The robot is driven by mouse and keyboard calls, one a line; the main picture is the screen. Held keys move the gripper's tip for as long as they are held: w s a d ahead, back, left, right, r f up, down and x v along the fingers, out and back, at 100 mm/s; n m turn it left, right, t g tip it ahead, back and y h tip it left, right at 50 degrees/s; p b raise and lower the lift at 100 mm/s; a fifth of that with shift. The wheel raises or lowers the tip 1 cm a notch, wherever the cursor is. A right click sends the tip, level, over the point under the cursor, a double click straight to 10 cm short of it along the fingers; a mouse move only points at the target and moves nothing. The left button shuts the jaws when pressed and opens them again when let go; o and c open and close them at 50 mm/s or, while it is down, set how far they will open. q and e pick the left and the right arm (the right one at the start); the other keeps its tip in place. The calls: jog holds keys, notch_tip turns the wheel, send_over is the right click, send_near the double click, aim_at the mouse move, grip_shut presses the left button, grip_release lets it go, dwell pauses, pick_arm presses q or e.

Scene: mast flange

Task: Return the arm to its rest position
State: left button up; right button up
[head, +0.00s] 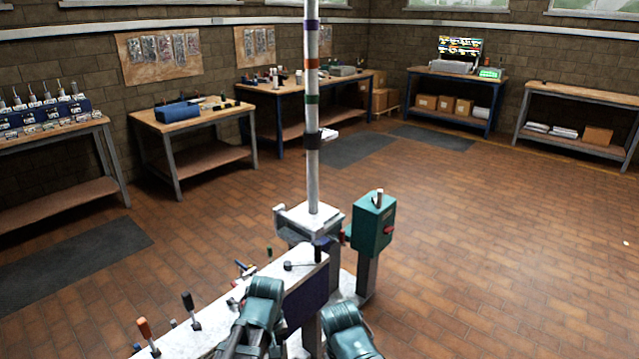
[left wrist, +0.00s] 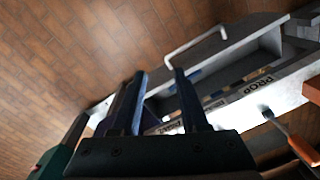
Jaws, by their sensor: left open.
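My left gripper (left wrist: 160,82) shows in the left wrist view with its two dark fingers apart and nothing visible between them. Beyond the fingers is a pale rack with printed labels, one reading PROP (left wrist: 250,88). A bent pale rod (left wrist: 195,45) stands out near the fingertips; I cannot tell whether it touches them. In the head view teal and black links of my arms cover part of the white tool bench (head: 285,268), and I cannot make out the left fingers there. My right gripper is not in view.
A tall banded mast (head: 312,180) stands behind the bench, beside a teal box (head: 373,224) on a post. Orange-handled (head: 145,329) and black-handled (head: 189,305) tools stand at the bench's left. Workbenches line the walls.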

pick_arm(q)
jog(key=s+d+r+m+p, duration=0.6)
jog(key=r+m, duration=0.2)
jog(key=r, duration=0.1)
jog(key=shift+s+d+p, duration=0.2)
jog(key=shift+s+p, duration=0.1)
jog(key=shift+s, duration=0.1)
pick_arm(e)
notch_tip(320, 180, up, 9)
pick_arm(q)
jog(key=shift+r, duration=0.1)
